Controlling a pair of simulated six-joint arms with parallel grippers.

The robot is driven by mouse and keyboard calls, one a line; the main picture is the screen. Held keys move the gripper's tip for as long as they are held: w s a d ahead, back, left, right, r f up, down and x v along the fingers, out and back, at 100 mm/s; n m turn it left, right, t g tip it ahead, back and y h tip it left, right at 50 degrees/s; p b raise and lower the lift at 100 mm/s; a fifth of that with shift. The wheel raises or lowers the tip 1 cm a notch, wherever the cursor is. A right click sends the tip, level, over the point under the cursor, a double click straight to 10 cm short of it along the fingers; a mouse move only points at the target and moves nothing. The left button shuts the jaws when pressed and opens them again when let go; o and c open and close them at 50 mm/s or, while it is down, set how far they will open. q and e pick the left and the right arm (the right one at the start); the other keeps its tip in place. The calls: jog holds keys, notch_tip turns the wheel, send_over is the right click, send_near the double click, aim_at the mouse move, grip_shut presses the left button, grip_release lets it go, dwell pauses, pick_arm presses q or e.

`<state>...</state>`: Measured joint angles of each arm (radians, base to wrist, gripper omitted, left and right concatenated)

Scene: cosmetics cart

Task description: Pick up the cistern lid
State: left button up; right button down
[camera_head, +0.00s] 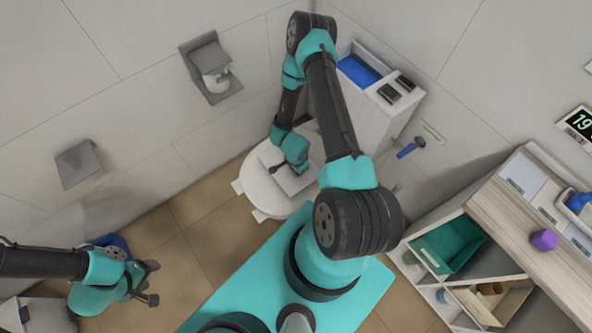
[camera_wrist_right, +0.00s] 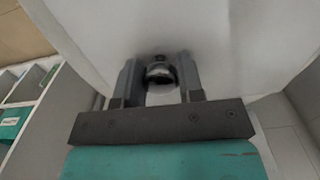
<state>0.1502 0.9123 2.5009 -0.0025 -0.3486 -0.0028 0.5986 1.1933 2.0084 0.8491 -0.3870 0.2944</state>
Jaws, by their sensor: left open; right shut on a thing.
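The cistern lid (camera_head: 298,184) is a pale, flat slab over the round white toilet seat (camera_head: 258,197) in the head view. My right gripper (camera_head: 300,166) is on it, partly hidden by my own arm. In the right wrist view, the gripper (camera_wrist_right: 160,78) is shut on a dark, round metallic knob (camera_wrist_right: 160,73) on the white lid (camera_wrist_right: 130,30). I cannot tell whether the lid touches the seat. The cistern (camera_head: 372,113) stands behind, its open top showing a blue inside (camera_head: 358,71). My left gripper (camera_head: 150,284) is open and empty at the lower left.
Two dark items (camera_head: 397,88) lie on the cistern's top end. A blue-handled tool (camera_head: 410,149) hangs on the wall. A paper holder (camera_head: 211,72) is on the left wall. A shelf cart with a green bin (camera_head: 450,243) stands right.

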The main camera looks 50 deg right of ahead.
notch_tip(320, 180, up, 26)
jog(key=shift+r, duration=0.15)
dwell(0.7)
jog(key=shift+d, duration=0.1)
dwell(0.5)
